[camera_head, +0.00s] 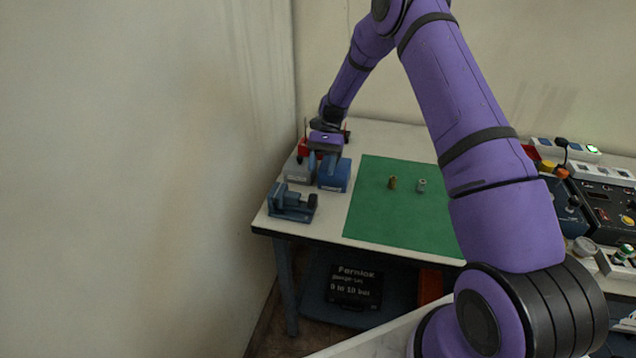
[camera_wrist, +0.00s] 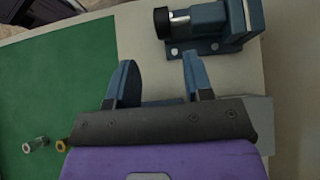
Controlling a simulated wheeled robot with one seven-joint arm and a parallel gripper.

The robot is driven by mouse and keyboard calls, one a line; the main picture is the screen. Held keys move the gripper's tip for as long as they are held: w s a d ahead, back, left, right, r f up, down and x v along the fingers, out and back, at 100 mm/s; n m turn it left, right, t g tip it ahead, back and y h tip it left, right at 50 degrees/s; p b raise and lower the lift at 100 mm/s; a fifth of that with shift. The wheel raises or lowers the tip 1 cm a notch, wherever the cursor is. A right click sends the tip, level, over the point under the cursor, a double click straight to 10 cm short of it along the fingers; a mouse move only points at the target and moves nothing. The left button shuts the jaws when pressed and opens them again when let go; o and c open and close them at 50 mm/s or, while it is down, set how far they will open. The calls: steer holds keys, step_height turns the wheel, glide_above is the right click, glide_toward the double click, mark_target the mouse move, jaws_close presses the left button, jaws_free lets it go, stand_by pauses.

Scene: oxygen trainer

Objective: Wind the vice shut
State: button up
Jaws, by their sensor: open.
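The blue vice (camera_head: 287,203) stands at the table's front left corner, with a dark round knob (camera_head: 312,201) on its right side. In the wrist view the vice (camera_wrist: 228,24) is at the top right, its black knob (camera_wrist: 162,22) facing left on a bright metal screw. I cannot tell how wide the vice jaws stand. My gripper (camera_head: 322,166) is behind the vice, over the small boxes.
A blue box (camera_head: 335,176) and a grey box (camera_head: 298,172) stand close under my gripper. A green mat (camera_head: 400,218) holds a brass fitting (camera_head: 392,183) and a grey fitting (camera_head: 422,186). Control boxes (camera_head: 606,206) line the right. A wall borders the table's left.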

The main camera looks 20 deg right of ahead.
steer(key=shift+v, duration=1.3)
steer(key=s+r+n+t+h, duration=0.25)
steer(key=s+r, duration=0.45)
steer(key=r, duration=0.6)
steer(key=s+r+n+t+h, duration=0.15)
steer(key=s+r+t, duration=0.35)
steer(key=r, duration=0.8)
steer(key=s+r+n+t+h, duration=0.1)
steer(key=s+r+t, duration=0.2)
steer(key=s, duration=0.9)
steer(key=s+d+r+n+t+h, duration=0.1)
steer(key=s+r+n+t, duration=0.1)
steer(key=s, duration=1.1)
steer(key=shift+r+t, duration=0.55)
steer(key=shift+r, duration=0.25)
